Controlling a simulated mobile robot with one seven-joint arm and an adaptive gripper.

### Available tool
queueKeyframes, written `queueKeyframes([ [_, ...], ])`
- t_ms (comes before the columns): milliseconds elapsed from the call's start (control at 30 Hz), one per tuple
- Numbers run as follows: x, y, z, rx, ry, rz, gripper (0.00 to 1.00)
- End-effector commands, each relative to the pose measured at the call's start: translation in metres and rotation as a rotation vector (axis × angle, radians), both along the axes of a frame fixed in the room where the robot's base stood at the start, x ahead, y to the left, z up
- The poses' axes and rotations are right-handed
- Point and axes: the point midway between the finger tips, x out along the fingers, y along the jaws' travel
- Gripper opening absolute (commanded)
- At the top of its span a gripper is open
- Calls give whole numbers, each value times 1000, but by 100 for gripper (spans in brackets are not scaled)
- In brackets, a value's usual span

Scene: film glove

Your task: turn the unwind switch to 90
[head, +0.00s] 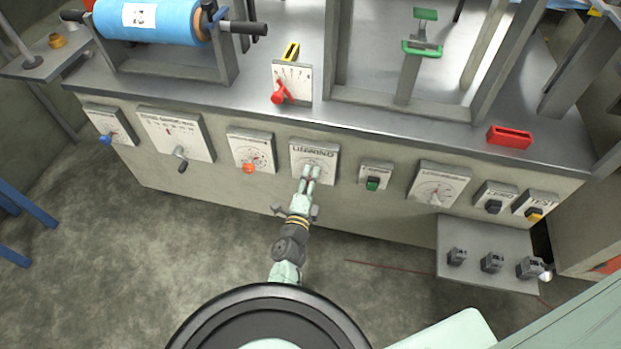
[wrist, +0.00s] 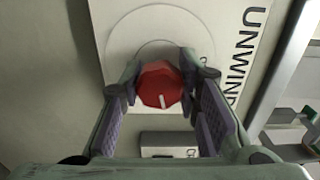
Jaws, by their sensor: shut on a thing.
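The unwind switch is a red faceted knob (wrist: 160,86) with a white pointer mark, on a pale plate (wrist: 225,30) lettered "UNWIND" in the wrist view. The white mark sits low on the knob's face in that view. My gripper (wrist: 160,88) has one finger on each side of the knob and is shut on it. In the head view my gripper (head: 311,170) is at the unwind plate (head: 325,150) in the middle of the machine front, and it hides the knob. The scale numbers cannot be read.
To the left is a plate with an orange-red knob (head: 248,168). To the right are a green switch (head: 372,184) and a dial plate (head: 442,178). A metal shelf (head: 460,272) juts out low at the right.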

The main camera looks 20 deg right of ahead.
Motion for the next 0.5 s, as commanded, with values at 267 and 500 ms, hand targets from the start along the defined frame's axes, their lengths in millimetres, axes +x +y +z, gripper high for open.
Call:
queueKeyframes([
  [267, 1, 0, 0, 132, -92, 1, 2],
  [500, 0, 0, 1, 189, -130, 0, 2],
])
